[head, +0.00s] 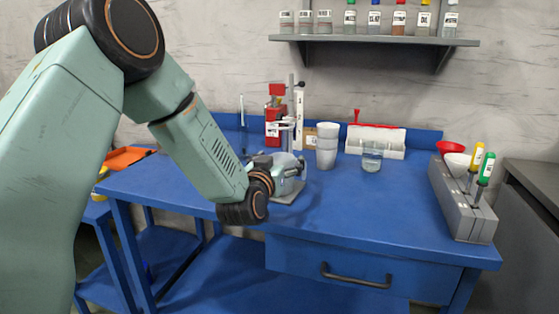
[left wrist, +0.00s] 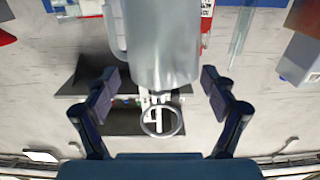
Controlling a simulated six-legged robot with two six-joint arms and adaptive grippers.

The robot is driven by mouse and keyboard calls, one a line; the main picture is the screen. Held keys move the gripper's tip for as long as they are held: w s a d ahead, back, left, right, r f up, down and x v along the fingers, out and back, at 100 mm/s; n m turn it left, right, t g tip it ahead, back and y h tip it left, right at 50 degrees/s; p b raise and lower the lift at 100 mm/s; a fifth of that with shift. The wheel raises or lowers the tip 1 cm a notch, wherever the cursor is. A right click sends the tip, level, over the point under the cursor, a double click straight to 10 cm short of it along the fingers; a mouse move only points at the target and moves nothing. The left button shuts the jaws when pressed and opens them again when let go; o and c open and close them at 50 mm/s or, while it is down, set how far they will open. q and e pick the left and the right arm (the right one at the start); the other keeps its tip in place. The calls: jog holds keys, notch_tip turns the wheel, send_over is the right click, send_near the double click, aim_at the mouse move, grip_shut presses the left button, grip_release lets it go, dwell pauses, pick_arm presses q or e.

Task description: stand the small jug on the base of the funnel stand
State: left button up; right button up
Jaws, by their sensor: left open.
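The small grey jug (head: 285,180) is at the left rear of the blue bench, partly hidden by my left wrist. In the head view it appears over the grey base plate (head: 309,189) of the funnel stand (head: 291,112); whether it touches the plate I cannot tell. In the left wrist view the jug (left wrist: 162,45) is large, with its handle at left. My left gripper (head: 265,164) is close beside the jug. Its two fingers (left wrist: 158,80) are spread apart, with a gap on both sides of the jug. A metal ring (left wrist: 161,121) shows below the jug. My right gripper is not in view.
White cups (head: 327,145) and a glass beaker (head: 372,157) stand right of the stand. A white rack (head: 376,142) and red device (head: 274,125) are behind. A grey block with screwdrivers (head: 462,200) is at right. The front middle of the bench (head: 370,210) is clear.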

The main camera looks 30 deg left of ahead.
pick_arm(q)
jog(key=v, duration=1.2)
jog(key=shift+w+r, duration=0.1)
jog(key=x, duration=1.2)
jog(key=shift+s, duration=0.6)
jog(key=shift+w, duration=0.1)
